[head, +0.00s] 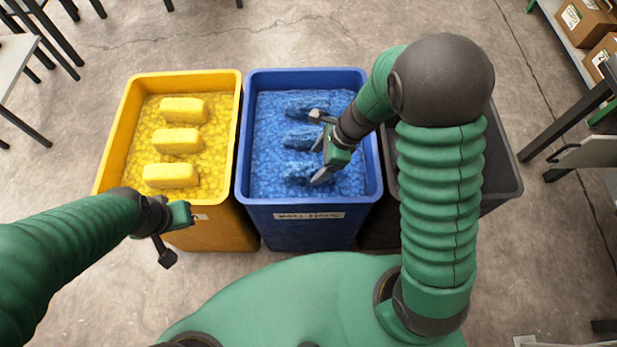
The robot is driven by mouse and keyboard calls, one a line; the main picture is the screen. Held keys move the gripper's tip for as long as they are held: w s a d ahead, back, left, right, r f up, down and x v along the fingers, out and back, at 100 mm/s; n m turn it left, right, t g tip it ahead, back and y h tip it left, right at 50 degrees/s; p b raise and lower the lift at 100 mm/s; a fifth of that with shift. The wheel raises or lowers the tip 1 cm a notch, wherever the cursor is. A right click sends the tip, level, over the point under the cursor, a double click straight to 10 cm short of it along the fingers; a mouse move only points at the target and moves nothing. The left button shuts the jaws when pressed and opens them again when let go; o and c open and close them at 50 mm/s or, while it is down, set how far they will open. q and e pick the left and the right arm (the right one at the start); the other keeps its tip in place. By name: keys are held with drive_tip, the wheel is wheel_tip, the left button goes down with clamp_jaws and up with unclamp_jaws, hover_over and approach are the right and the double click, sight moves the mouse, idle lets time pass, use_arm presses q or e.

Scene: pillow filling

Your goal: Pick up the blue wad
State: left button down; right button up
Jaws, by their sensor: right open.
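Several blue wads lie in a column on the blue filling inside the blue bin (312,214). The far blue wad (298,107) is in the open. The middle blue wad (299,138) is just left of my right gripper. The near blue wad (297,172) is left of its lower finger. My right gripper (317,146) is open over the right part of the blue bin, its fingers pointing left and holding nothing. My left gripper (176,238) hangs in front of the yellow bin; its jaw opening is not clear.
The yellow bin (187,236) on the left holds yellow filling and several yellow wads (177,141). A dark grey bin (503,165) stands right of the blue bin, partly hidden by my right arm. Shelving with cardboard boxes (583,22) is at the far right.

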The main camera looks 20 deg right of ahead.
sight(298, 174)
drive_tip(key=shift+b+x, duration=0.3)
drive_tip(key=shift+x, duration=0.7)
drive_tip(key=b+x, duration=0.2)
drive_tip(key=x, duration=0.2)
drive_tip(key=shift+s+a+f+b, duration=0.15)
drive_tip(key=shift+b, duration=0.25)
drive_tip(key=shift+a+f, duration=0.1)
drive_tip(key=shift+f, duration=0.1)
drive_tip(key=shift+r, duration=0.15)
drive_tip(key=shift+c, duration=1.2)
drive_tip(key=c, duration=1.2)
